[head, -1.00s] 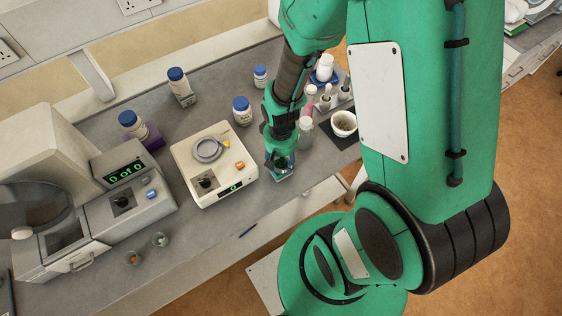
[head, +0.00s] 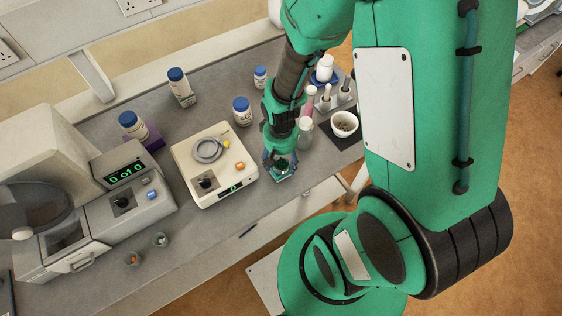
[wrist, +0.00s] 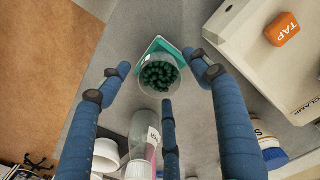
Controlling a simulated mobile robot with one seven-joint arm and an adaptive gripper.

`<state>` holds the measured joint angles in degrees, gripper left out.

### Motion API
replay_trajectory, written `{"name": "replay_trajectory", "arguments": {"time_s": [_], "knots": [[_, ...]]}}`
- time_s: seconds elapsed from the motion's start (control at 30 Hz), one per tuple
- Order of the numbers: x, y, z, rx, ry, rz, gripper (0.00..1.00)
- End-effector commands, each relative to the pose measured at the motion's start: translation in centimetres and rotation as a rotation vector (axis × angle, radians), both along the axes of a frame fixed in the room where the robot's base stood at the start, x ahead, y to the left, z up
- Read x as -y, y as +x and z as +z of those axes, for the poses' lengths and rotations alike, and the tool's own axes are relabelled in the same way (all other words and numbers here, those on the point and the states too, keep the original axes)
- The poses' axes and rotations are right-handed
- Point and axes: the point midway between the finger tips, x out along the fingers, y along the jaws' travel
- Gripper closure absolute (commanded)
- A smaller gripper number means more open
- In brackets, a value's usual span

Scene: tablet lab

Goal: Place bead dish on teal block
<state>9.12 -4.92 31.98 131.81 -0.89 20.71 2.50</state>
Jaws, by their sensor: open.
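The bead dish (wrist: 158,76) is a small clear round cup full of dark green beads. In the wrist view it stands upright over the teal block (wrist: 152,46), whose corner and edges show beyond the dish's far rim. It looks seated on the block, but its underside is hidden. My gripper (wrist: 160,80) is open, with its blue fingers spread around the dish and gaps between the tips and its wall. In the head view my gripper (head: 281,163) is low over the bench's front part, with the green beads just showing between the fingers.
A clear bottle (head: 305,132) and a white cup (head: 344,123) on a dark mat are to the right. Blue-capped jars (head: 242,110) stand behind. The bench's front edge is near.

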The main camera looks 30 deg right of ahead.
Motion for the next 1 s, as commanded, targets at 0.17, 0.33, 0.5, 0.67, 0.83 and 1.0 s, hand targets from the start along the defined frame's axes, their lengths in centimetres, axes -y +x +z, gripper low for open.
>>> {"name": "replay_trajectory", "arguments": {"time_s": [0.17,0.33,0.5,0.67,0.83,1.0], "knots": [[0.0,0.1,2.6,0.005,-0.001,0.000,0.36],[0.0,0.1,5.4,0.005,-0.001,0.000,0.36],[0.0,0.1,8.2,0.004,-0.001,0.000,0.36],[-0.1,0.0,9.9,0.002,0.000,0.000,0.36],[-0.1,0.0,10.8,0.002,0.000,0.000,0.36],[-0.1,-0.1,11.0,0.001,0.000,0.000,0.36]]}}
